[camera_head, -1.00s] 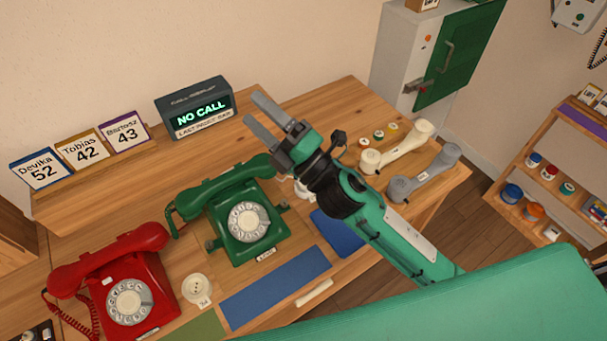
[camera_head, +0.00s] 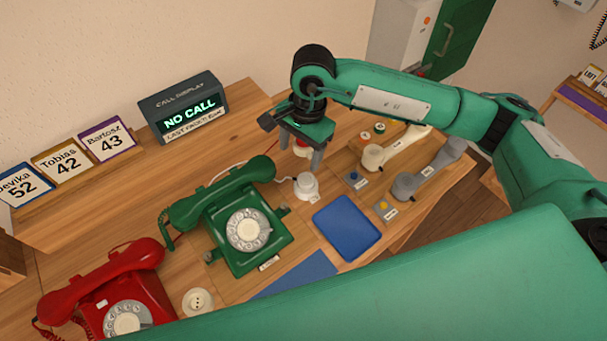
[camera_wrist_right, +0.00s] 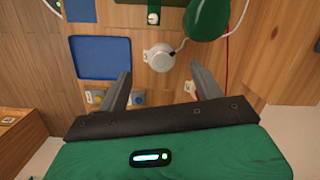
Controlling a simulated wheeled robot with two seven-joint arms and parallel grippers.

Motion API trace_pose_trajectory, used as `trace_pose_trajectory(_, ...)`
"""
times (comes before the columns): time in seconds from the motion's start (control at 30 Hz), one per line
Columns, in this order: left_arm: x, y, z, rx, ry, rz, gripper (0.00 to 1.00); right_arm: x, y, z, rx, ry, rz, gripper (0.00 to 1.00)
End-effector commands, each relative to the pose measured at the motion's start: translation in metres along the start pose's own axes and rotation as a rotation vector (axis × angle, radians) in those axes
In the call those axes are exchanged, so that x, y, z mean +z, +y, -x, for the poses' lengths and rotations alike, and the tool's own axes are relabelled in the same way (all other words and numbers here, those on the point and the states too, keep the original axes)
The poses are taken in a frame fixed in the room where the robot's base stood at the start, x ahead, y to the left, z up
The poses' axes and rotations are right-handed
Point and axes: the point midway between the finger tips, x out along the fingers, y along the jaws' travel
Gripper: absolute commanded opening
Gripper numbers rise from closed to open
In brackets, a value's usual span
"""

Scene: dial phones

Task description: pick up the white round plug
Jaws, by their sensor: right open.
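The white round plug (camera_head: 306,187) stands on the wooden desk, just right of the green phone (camera_head: 247,225). It also shows in the right wrist view (camera_wrist_right: 158,58), beyond the fingertips and roughly between their lines. A dark piece and a pale cord show at its side. My right gripper (camera_head: 300,152) points down over the desk behind the plug, open, with its fingers apart from the plug. A small red and white thing shows between the fingers in the head view; I cannot tell that the fingers touch it. My left gripper is not in view.
A blue mat (camera_head: 346,228) lies in front of the plug. Grey (camera_head: 428,170) and cream (camera_head: 396,147) handsets lie to the right, with small buttons nearby. A white round socket (camera_head: 197,301) sits between the red phone (camera_head: 110,290) and green phone. The call display (camera_head: 182,106) stands behind.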

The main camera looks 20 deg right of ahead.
Motion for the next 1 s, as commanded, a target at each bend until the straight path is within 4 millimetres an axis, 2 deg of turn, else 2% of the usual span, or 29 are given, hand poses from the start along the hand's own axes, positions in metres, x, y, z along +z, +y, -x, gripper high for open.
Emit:
trace_pose_trajectory(0.03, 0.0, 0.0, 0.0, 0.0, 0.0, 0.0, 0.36, -0.014, 0.001, 0.005, 0.015, 0.058, 0.005, 0.67)
trace_pose_trajectory(0.1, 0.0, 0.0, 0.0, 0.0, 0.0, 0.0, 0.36, -0.025, 0.004, 0.007, 0.033, 0.109, 0.008, 0.67)
trace_pose_trajectory(0.2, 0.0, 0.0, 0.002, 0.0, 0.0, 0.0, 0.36, -0.033, 0.006, 0.004, 0.047, 0.138, 0.009, 0.67)
trace_pose_trajectory(0.6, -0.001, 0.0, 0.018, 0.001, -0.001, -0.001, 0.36, -0.041, 0.009, -0.065, 0.047, 0.136, 0.008, 0.67)
trace_pose_trajectory(0.87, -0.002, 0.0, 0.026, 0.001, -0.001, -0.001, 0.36, -0.041, 0.008, -0.083, 0.048, 0.134, 0.009, 0.67)
trace_pose_trajectory(1.0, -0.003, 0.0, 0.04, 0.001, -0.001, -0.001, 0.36, -0.04, 0.005, -0.104, 0.049, 0.134, 0.008, 0.67)
